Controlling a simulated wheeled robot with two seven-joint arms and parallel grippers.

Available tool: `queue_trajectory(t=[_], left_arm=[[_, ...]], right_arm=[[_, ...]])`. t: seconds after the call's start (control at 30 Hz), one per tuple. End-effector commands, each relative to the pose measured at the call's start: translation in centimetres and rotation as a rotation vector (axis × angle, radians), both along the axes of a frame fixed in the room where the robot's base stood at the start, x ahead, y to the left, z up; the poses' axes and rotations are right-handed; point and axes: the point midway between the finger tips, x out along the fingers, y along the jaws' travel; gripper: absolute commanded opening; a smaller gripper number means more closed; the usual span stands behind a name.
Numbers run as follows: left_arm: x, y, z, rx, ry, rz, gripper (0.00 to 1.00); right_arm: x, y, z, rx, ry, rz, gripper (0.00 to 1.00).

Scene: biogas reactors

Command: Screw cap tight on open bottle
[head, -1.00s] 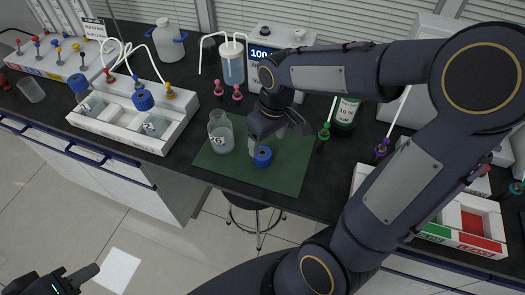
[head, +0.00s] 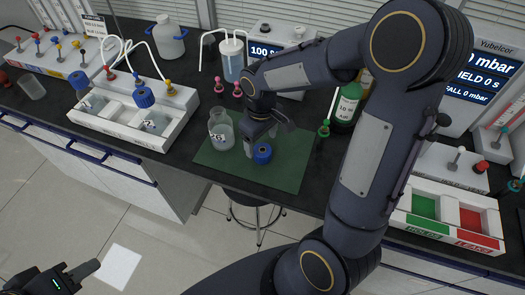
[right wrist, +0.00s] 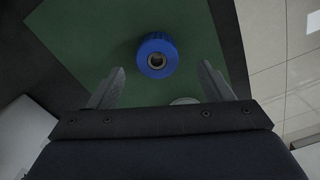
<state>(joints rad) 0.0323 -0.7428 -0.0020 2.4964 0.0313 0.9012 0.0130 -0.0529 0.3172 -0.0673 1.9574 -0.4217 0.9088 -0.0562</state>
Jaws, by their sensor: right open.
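The blue cap (head: 262,153) lies on the green mat (head: 285,174), its ring-like opening facing up in the right wrist view (right wrist: 157,56). The open glass bottle (head: 221,130) stands upright on the mat, left of the cap. My right gripper (head: 267,139) is open and empty, just above and behind the cap. In the right wrist view the cap lies beyond the two spread fingertips (right wrist: 160,76), roughly centred between them. A pale round edge (right wrist: 185,101) shows near the right finger, mostly hidden by the gripper. My left gripper (head: 78,270) is open and empty, low over the floor side.
A white rack (head: 135,120) with two blue-capped bottles stands left of the mat. Pink-topped items (head: 219,85) and a jar with tubes (head: 232,62) stand behind. A green-labelled bottle (head: 346,105) and a red-and-green tray (head: 445,225) are to the right. The mat's front is clear.

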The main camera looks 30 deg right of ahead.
Motion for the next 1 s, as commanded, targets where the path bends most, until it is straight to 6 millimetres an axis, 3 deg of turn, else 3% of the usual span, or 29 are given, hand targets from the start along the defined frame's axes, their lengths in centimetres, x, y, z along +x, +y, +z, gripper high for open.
queue_trajectory(t=[0.17, 0.53, 0.9, 1.0], left_arm=[[0.0, 0.0, 0.1, 0.0, 0.0, 0.0, 0.36], [0.0, 0.0, 0.7, 0.0, 0.0, 0.0, 0.36], [0.0, 0.0, 0.7, 0.0, 0.0, 0.0, 0.36], [0.0, 0.0, 0.7, 0.0, 0.0, 0.0, 0.36]], right_arm=[[0.0, 0.0, -0.2, 0.0, 0.001, 0.0, 0.73], [0.0, -0.4, -4.9, -0.001, 0.003, 0.002, 0.73], [0.1, -0.4, -5.2, 0.0, 0.0, 0.0, 0.73], [0.1, -0.4, -5.2, 0.0, 0.0, 0.0, 0.63]])
